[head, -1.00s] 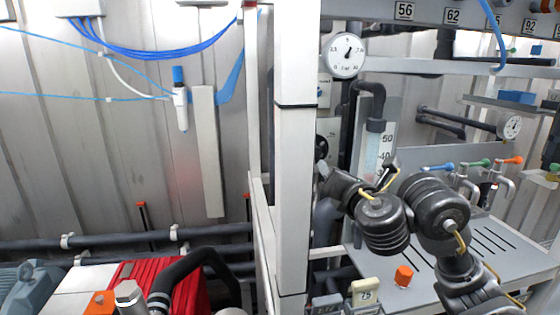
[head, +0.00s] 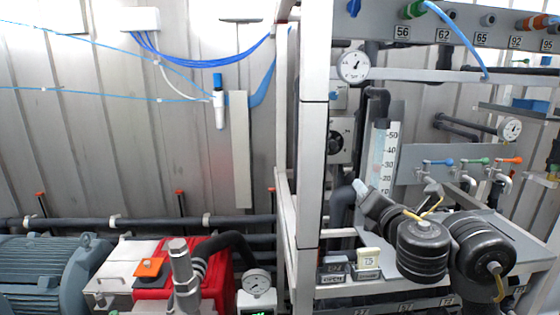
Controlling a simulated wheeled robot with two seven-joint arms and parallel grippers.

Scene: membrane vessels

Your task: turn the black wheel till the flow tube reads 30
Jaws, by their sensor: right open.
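The black wheel (head: 335,142) sits on a grey panel behind the white upright post, which hides part of its left side. The flow tube (head: 379,155) stands upright to its right, with a scale (head: 391,150) marked 50, 40, 30 downward. A small reddish mark shows in the tube near the 30 region; I cannot tell the exact reading. My right gripper (head: 397,189) is open and empty, below and right of the wheel, in front of the tube's lower end. It is apart from the wheel. My left gripper is not in view.
A round gauge (head: 353,66) hangs above the wheel. The white post (head: 312,130) stands left of it. Taps with coloured handles (head: 474,162) are at the right. Small labelled boxes (head: 368,258) sit on the shelf below. A blue-grey motor (head: 45,270) and red block (head: 215,283) are lower left.

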